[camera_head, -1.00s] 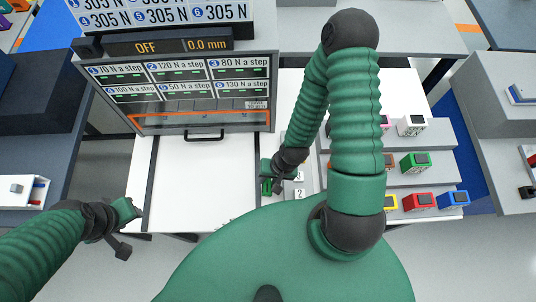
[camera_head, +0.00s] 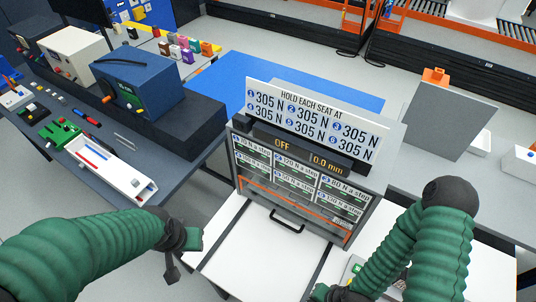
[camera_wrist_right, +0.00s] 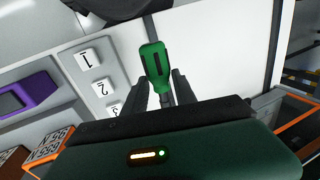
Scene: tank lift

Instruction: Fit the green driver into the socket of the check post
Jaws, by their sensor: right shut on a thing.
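The green driver (camera_wrist_right: 153,62) is held by my right gripper (camera_wrist_right: 163,88) in the right wrist view. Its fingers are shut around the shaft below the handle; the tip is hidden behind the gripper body. In the head view the right gripper is at the bottom edge, mostly hidden. My left gripper (camera_head: 188,245) is over the white cabinet's left side, empty as far as I see; its jaw opening is unclear. I cannot tell for sure which thing is the check post; a blue unit with a small screen (camera_head: 138,80) stands on the left bench.
A lift cabinet with force labels (camera_head: 300,180) stands in the middle, its display reading OFF and 0.0 mm. White numbered tiles (camera_wrist_right: 92,58) and a purple block (camera_wrist_right: 25,95) show in the right wrist view. The left bench (camera_head: 130,205) holds several tools and a white tray (camera_head: 110,165).

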